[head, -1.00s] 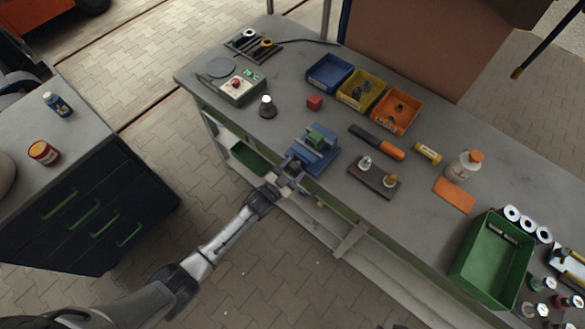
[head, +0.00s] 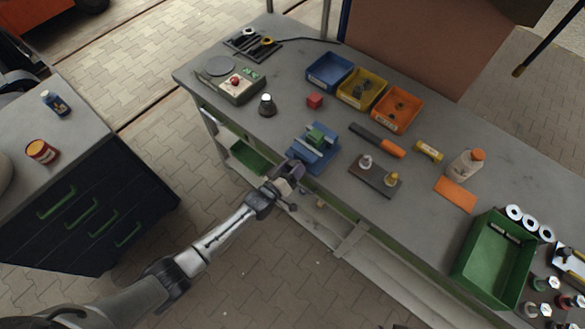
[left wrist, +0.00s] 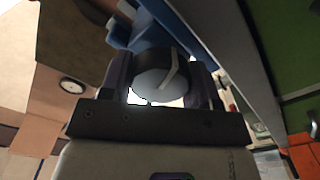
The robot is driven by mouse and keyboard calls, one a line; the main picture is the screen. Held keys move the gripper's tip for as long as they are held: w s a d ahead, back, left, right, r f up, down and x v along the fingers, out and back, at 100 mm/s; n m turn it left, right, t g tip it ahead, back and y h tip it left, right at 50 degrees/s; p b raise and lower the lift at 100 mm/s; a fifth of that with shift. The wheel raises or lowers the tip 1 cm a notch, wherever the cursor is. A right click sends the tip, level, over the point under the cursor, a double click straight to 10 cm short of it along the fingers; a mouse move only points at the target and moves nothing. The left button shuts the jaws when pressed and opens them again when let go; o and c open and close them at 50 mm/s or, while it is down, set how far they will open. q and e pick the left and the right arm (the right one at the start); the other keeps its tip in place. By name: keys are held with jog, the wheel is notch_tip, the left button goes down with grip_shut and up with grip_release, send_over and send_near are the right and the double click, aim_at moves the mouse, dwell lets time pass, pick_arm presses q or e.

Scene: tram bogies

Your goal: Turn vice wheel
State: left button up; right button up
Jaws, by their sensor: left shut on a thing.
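My left gripper (head: 290,172) is at the front of the vice, below the bench edge. In the left wrist view, its two fingers (left wrist: 162,85) are shut on the vice wheel (left wrist: 158,88), a dark-rimmed round piece with a pale face and a light line across it. Part of the blue vice (left wrist: 200,25) shows beyond the wheel. In the head view the wheel is mostly hidden by the gripper. My right gripper is not in view.
A green crate (head: 493,260) is at right. A dark cabinet (head: 85,210) stands at left, with open floor between.

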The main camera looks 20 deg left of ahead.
pick_arm(q)
jog(key=n+b, duration=0.2)
jog(key=n, duration=0.3)
jog(key=shift+f+n, duration=0.1)
jog(key=shift+n, duration=0.2)
jog(key=n+b, duration=0.2)
jog(key=n, duration=0.3)
jog(key=n+b, duration=0.2)
jog(key=n, duration=0.4)
jog(key=shift+b, duration=0.4)
jog(key=n+b, duration=0.1)
jog(key=n, duration=1)
jog(key=shift+r+n+p, duration=0.2)
jog(key=shift+n+p, duration=0.1)
jog(key=shift+p, duration=0.05)
jog(key=n+p, duration=0.2)
jog(key=n, duration=0.3)
jog(key=shift+n+p, duration=1.25)
jog(key=shift+n, duration=0.75)
jog(key=shift+f, duration=0.1)
